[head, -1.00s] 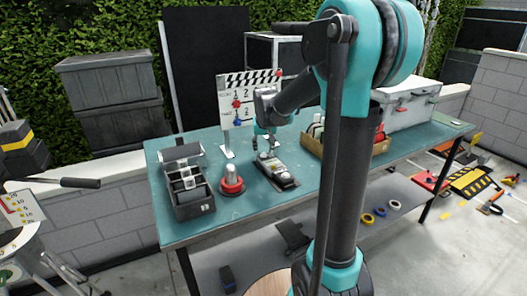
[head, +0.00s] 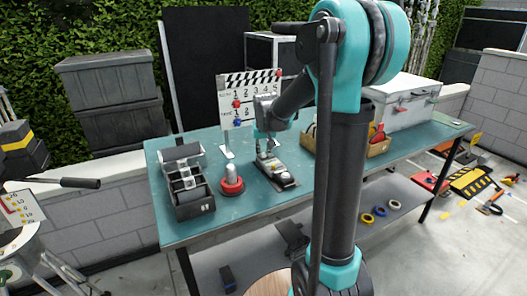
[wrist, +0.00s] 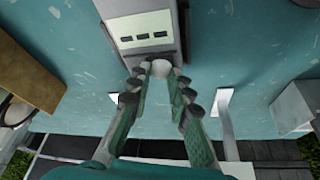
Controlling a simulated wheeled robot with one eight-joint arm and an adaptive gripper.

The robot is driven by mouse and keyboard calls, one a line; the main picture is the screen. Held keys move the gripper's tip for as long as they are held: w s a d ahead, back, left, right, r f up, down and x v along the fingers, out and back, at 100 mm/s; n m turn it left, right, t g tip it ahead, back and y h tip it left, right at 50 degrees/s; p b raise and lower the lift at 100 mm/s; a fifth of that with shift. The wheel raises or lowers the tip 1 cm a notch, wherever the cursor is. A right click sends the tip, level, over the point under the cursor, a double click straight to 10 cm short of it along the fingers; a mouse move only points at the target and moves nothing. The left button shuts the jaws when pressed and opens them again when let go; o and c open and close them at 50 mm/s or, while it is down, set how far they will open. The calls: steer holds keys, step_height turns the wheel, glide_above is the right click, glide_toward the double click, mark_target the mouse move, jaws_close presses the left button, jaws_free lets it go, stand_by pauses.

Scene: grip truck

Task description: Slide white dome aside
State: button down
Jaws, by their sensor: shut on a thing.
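The white dome (wrist: 161,69) is a small round knob in the wrist view, at the near end of a grey and black device (wrist: 147,28) with a pale panel and three dark slots. My gripper (wrist: 160,80) has its two fingers closed on the dome's left and right sides. In the head view the device (head: 279,174) lies on the teal table, and my gripper (head: 265,150) reaches down to its far end. The dome is too small to make out there.
A red-based lamp (head: 232,184) and a black case (head: 188,184) stand left of the device. A numbered clapper board (head: 247,97) stands behind. A cardboard tray (head: 345,150) and a silver case (head: 405,103) are to the right. The teal table (head: 235,212) is bare in front.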

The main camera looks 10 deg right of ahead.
mark_target(271, 157)
steer(key=shift+w+d, duration=0.3)
steer(key=shift+d, duration=0.55)
steer(key=shift+w+d, duration=0.25)
steer(key=shift+d, duration=0.55)
steer(key=c, duration=1.4)
jaws_free()
steer(key=v, duration=1.2)
